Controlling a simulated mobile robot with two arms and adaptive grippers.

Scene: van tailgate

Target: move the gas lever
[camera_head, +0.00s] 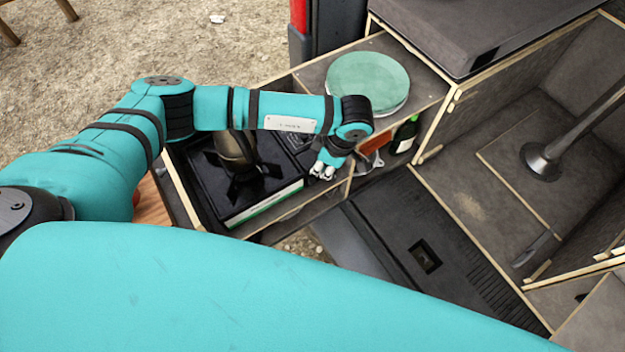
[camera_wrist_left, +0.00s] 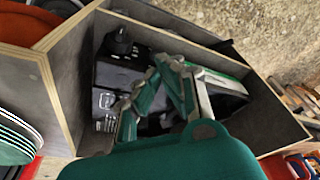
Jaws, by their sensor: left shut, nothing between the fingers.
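A black portable gas stove (camera_head: 235,185) sits in the open wooden compartment, with a green-and-white strip along its front side. The wrist view shows its black control side (camera_wrist_left: 108,103) with pale label markings, and a round black knob (camera_wrist_left: 120,42) at one end. I cannot make out the gas lever; it may be hidden by my fingers. My left gripper (camera_head: 322,172) is over the stove's right end; its fingers also show in the left wrist view (camera_wrist_left: 152,80). It is shut and empty, and I cannot tell whether it touches the stove. My right gripper is out of view.
Green plates (camera_head: 368,80) lie on the wooden top behind the gripper. A dark green bottle (camera_head: 405,134) and an orange item (camera_head: 376,142) stand in the neighbouring compartment. Wooden walls (camera_head: 180,190) surround the stove closely. An open cabinet with a metal post (camera_head: 575,125) is at right.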

